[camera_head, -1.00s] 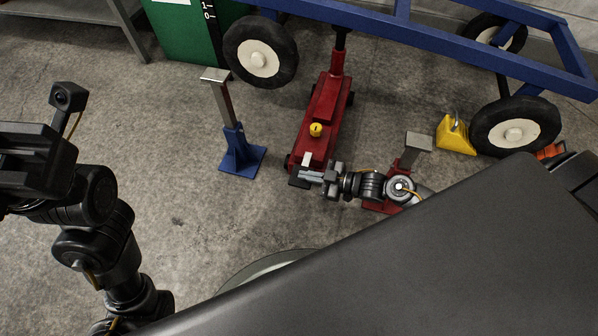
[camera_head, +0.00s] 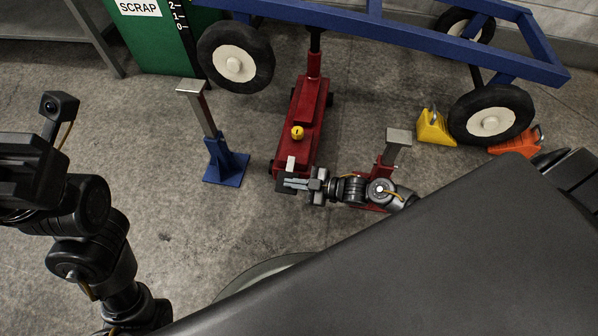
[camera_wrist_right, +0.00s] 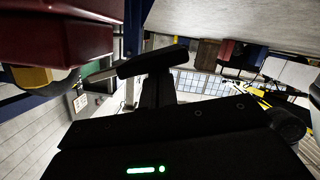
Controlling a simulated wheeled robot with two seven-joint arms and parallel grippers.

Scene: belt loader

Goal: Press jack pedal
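The red floor jack (camera_head: 305,105) lies under the blue frame, with a yellow cap (camera_head: 297,132) on its body and a small white patch at its near end. The dark jack pedal (camera_head: 283,187) is at that near end, largely hidden by my right gripper (camera_head: 288,183). The gripper's pale fingers lie close together over the pedal; contact is unclear. In the right wrist view, red jack body (camera_wrist_right: 60,35) fills the upper left and a black pad (camera_wrist_right: 153,60) shows close ahead. My left gripper (camera_head: 20,175) is at the left edge, far from the jack; its fingers are not clear.
A blue stand (camera_head: 226,165) is left of the jack. A red stand (camera_head: 390,155) is close by my right arm. Yellow (camera_head: 434,129) and orange (camera_head: 515,142) chocks sit by the right wheel (camera_head: 490,115). A green scrap bin (camera_head: 160,50) is behind. Floor at left centre is clear.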

